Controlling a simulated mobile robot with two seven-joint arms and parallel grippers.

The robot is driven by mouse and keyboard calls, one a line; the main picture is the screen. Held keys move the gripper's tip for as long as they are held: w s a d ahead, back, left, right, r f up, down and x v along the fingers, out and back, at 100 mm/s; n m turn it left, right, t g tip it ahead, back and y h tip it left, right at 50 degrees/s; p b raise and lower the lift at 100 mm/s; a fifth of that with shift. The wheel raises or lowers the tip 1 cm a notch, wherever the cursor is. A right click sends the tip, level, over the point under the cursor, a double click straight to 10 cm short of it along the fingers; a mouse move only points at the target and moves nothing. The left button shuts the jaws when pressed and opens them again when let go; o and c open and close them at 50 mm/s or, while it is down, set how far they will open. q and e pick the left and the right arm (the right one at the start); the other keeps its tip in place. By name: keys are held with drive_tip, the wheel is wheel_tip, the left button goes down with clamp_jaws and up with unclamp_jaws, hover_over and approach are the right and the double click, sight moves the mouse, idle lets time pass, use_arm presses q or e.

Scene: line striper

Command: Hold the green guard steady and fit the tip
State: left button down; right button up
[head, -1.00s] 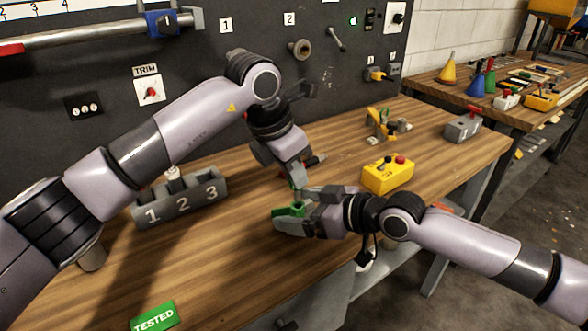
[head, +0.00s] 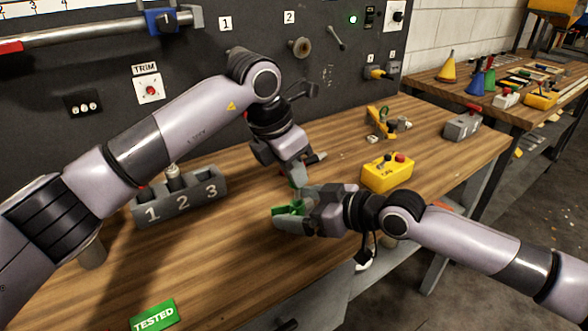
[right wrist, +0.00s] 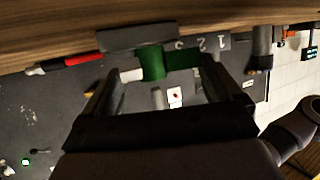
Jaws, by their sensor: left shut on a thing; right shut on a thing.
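The green guard (head: 288,210) is in the jaws of my right gripper (head: 298,217), held above the wooden bench. It also shows in the right wrist view (right wrist: 183,58), with a rounded green part (right wrist: 152,62) between the fingers. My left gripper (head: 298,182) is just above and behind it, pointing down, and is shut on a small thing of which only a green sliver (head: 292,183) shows. I cannot tell whether this thing is the tip, or whether it touches the guard. The fingers hide most of both pieces.
A grey tray (head: 150,214) marked 1 2 3 stands at the left. A yellow button box (head: 388,176) is close to the right gripper.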

use_arm(q)
drive_tip(key=shift+f, duration=2)
idle(0.6)
drive_tip(key=c, duration=0.8)
unclamp_jaws()
drive_tip(key=v, duration=0.7)
idle(0.5)
